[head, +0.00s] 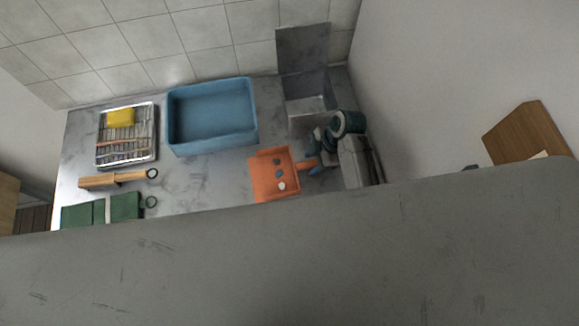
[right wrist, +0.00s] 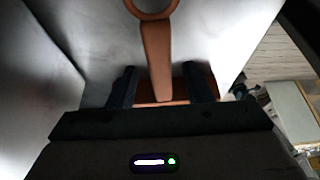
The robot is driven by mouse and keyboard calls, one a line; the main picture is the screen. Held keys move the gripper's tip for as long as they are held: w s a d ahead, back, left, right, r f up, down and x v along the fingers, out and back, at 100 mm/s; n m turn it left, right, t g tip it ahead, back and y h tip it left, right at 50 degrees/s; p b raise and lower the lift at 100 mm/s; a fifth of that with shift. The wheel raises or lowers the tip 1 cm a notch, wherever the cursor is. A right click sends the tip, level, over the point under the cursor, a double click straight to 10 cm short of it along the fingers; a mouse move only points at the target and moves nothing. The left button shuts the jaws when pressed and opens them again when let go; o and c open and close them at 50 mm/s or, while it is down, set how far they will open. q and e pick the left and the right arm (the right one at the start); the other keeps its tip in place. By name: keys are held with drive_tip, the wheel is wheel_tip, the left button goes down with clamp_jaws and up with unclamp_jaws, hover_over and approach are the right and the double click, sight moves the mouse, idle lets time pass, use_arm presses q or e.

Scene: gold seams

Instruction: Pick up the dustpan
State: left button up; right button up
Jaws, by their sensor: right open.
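The orange dustpan (head: 263,181) lies on the grey worktop, right of centre, with a few small white and dark pieces in it. Its handle points right, towards my right gripper (head: 314,158). In the right wrist view the handle (right wrist: 156,55), with a ring at its end, runs between the two dark fingers of my right gripper (right wrist: 158,82). The fingers stand apart, with a gap visible on each side of the handle. Part of the pan shows behind the fingers. My left gripper is not in view.
Behind the dustpan are a blue bin (head: 256,128) and an open metal box (head: 305,106). A tray (head: 98,160) with a yellow sponge, a wooden brush (head: 100,182) and green cloths (head: 77,215) are at left. A wide grey surface (head: 280,265) hides the front.

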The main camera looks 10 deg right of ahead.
drive_tip(key=shift+s+a+f, duration=0.1)
drive_tip(key=shift+a+f, duration=0.25)
drive_tip(key=shift+f, duration=0.2)
drive_tip(key=shift+f, duration=0.2)
drive_tip(key=shift+c, duration=0.2)
clamp_jaws()
